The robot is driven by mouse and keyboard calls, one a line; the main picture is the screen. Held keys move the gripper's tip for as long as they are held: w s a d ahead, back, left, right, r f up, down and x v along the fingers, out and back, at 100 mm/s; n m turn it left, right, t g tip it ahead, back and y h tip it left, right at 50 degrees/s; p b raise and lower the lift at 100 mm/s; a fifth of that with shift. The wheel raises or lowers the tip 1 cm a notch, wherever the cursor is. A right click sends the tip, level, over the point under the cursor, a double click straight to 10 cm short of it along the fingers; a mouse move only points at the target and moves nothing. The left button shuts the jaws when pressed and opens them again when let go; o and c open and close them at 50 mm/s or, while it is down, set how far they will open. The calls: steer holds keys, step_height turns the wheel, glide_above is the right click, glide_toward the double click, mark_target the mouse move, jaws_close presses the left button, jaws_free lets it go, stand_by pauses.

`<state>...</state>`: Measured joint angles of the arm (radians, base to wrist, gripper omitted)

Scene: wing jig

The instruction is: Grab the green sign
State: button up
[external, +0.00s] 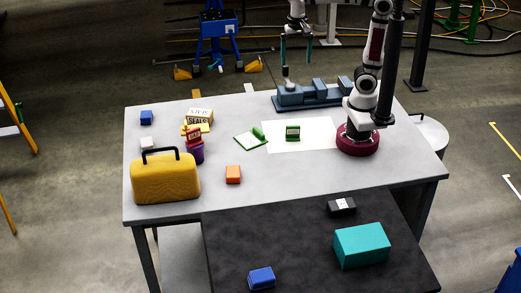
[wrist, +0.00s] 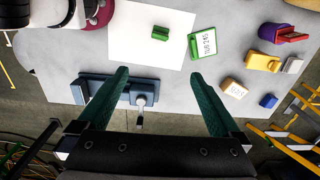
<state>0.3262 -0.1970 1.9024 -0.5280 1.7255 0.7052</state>
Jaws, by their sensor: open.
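A flat green-edged sign with a white lettered face (external: 250,140) lies just left of the sheet. It also shows in the wrist view (wrist: 204,44). Which one is the green sign I cannot tell for certain. My gripper (external: 296,52) is open and empty, raised beyond the table's back edge. Its dark green fingers (wrist: 160,73) are wide apart, with neither green thing between them.
A blue-grey vise (external: 318,94) stands at the table's back edge, partly between my fingers in the wrist view. A yellow case (external: 165,181), orange block (external: 233,175), purple cup (external: 196,156) and boxed seals (external: 199,116) stand leftward. The white sheet (external: 320,142) has free room.

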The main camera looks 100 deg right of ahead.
steer(key=s+a+f+n+y, duration=0.1)
steer(key=s+a+f+n, duration=0.9)
steer(key=s+a+n, duration=0.1)
steer(key=shift+a+f+n+y, duration=0.3)
steer(key=shift+f+n+y, duration=0.1)
steer(key=shift+n, duration=0.2)
steer(key=shift+c, duration=0.4)
steer(key=c, duration=0.7)
steer(key=n+h, duration=0.2)
steer(key=n, duration=0.2)
glide_above(293, 126)
step_height(293, 126, down, 4)
step_height(293, 126, down, 15)
steer(key=shift+s+f, duration=0.1)
steer(key=shift+c, duration=0.3)
